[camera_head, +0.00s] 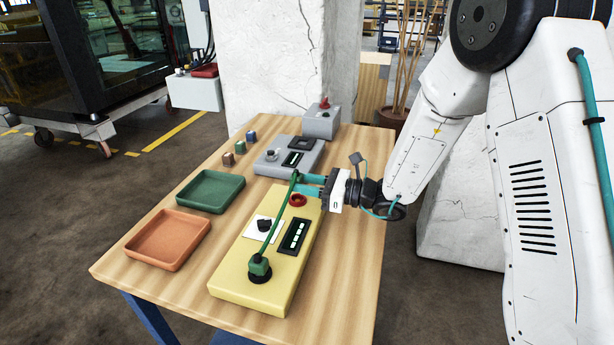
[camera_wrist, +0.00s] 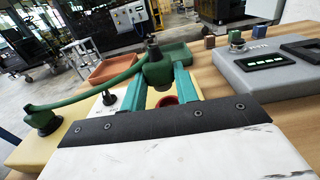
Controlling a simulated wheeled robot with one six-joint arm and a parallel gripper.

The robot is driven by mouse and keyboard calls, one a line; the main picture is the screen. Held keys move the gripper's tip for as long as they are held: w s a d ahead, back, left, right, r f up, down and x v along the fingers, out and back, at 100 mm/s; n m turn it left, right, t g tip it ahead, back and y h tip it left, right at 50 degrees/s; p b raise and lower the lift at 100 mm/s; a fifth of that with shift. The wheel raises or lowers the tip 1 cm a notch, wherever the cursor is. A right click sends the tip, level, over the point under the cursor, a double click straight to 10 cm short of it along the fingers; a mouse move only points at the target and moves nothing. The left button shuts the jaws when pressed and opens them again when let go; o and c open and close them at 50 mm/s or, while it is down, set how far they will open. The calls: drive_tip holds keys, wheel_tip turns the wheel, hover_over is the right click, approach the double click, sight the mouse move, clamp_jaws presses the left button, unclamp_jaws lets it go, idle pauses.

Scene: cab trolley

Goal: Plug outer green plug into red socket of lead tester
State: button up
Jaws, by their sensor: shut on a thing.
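The yellow lead tester (camera_head: 228,282) lies on the wooden table. Its red socket (camera_head: 297,200) is near its far end and shows empty; it also shows in the wrist view (camera_wrist: 168,101), just below the held plug. My gripper (camera_head: 303,182) is shut on a green plug (camera_wrist: 157,70), which hangs between the teal fingers above the tester, apart from the socket as far as I can tell. A green lead (camera_head: 277,222) runs from it to a second green plug (camera_head: 259,267), seated in a black socket at the tester's near end; this plug also shows in the wrist view (camera_wrist: 42,119).
A grey box with a display (camera_head: 283,165) stands just behind the tester, and another grey box (camera_head: 320,124) farther back. A green tray (camera_head: 210,205) and an orange tray (camera_head: 168,255) lie left. Several small blocks (camera_head: 240,146) stand at the far left edge.

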sight(305, 203)
drive_tip(key=shift+f, duration=1.45)
drive_tip(key=shift+d+f, duration=0.1)
drive_tip(key=shift+f, duration=0.35)
idle(1.0)
drive_tip(key=o, duration=1)
drive_tip(key=shift+f, duration=0.1)
drive_tip(key=shift+o, duration=0.2)
drive_tip(key=v, duration=0.7)
drive_tip(key=shift+s+d, duration=0.1)
drive_tip(key=shift+d, duration=0.3)
drive_tip(key=o, duration=1)
wheel_tip(305, 203, up, 9)
